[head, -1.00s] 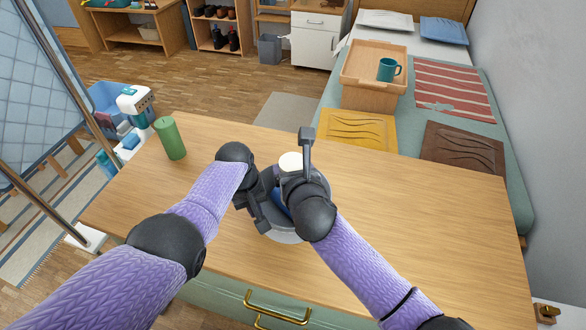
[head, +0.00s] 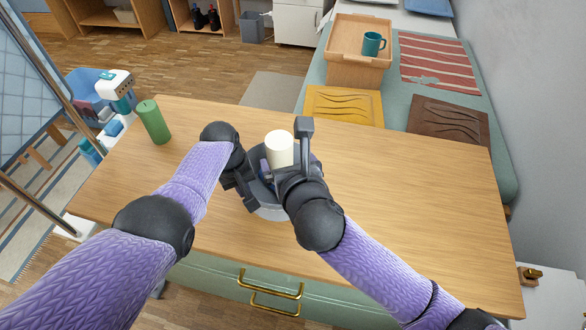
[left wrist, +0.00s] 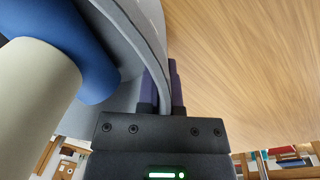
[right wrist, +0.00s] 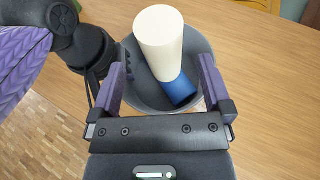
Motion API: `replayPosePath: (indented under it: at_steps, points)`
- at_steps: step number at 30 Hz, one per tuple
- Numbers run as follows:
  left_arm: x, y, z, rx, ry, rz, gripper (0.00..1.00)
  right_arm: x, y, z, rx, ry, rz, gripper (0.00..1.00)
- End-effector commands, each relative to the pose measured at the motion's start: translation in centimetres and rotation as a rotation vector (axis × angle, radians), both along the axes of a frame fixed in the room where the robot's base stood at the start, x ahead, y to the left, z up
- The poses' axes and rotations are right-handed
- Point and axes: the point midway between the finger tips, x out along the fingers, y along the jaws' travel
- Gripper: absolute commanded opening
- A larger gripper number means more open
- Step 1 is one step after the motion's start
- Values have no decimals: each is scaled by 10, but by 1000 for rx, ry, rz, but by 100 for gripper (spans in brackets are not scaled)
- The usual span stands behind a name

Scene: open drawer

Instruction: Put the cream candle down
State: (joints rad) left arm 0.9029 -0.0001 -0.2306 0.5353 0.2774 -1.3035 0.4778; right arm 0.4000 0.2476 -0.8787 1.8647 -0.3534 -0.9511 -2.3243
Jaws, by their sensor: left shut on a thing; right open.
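The cream candle (head: 279,148) stands up out of a grey bowl (head: 270,211) on the wooden table. In the right wrist view the candle (right wrist: 159,42) leans slightly, with its lower end beside a blue object (right wrist: 180,90) in the bowl. My left gripper (head: 247,190) is shut on the bowl's rim, which runs between its fingers in the left wrist view (left wrist: 158,80). My right gripper (head: 292,172) is open at the bowl's right side. Its fingers are spread wide in the right wrist view, with the candle beyond them; I cannot tell whether they touch it.
A green candle (head: 153,122) stands at the table's back left. The right half of the tabletop (head: 410,200) is clear. Beyond it, a bed holds a wooden tray (head: 345,65) with a teal mug (head: 373,44). A brass-handled drawer (head: 270,290) is at the table's front.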

Motion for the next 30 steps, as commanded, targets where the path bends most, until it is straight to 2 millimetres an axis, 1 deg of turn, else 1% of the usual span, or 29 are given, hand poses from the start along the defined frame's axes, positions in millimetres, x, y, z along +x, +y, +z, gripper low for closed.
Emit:
replayPosePath:
  at_steps: [1,3,6,9,16,17,18,20,21,22,30]
  points:
    - [0,0,0,-1,0,0,0,-11,-3,4,1,-1,2,100]
    - [0,0,0,-1,0,-1,0,-24,-7,10,0,1,2,100]
    - [0,0,0,-1,0,-1,0,-38,-12,16,-1,0,0,100]
    - [0,0,0,-1,0,-1,0,-44,-13,19,0,0,0,100]
    - [0,0,0,-1,-1,-1,0,-45,-14,20,0,0,0,100]
    - [0,0,0,-1,-1,-1,13,-45,-14,20,0,0,0,100]
    - [0,0,0,-1,-1,-1,22,-45,-14,20,0,0,0,100]
    - [0,0,0,-1,-1,-1,34,-45,-14,20,0,0,0,100]
    - [0,0,0,-1,0,-1,43,-45,-14,20,0,0,0,100]
    - [0,0,0,-1,0,-1,48,-45,-14,20,0,0,0,100]
    - [0,0,2,-1,0,0,48,-45,-14,20,0,0,0,100]
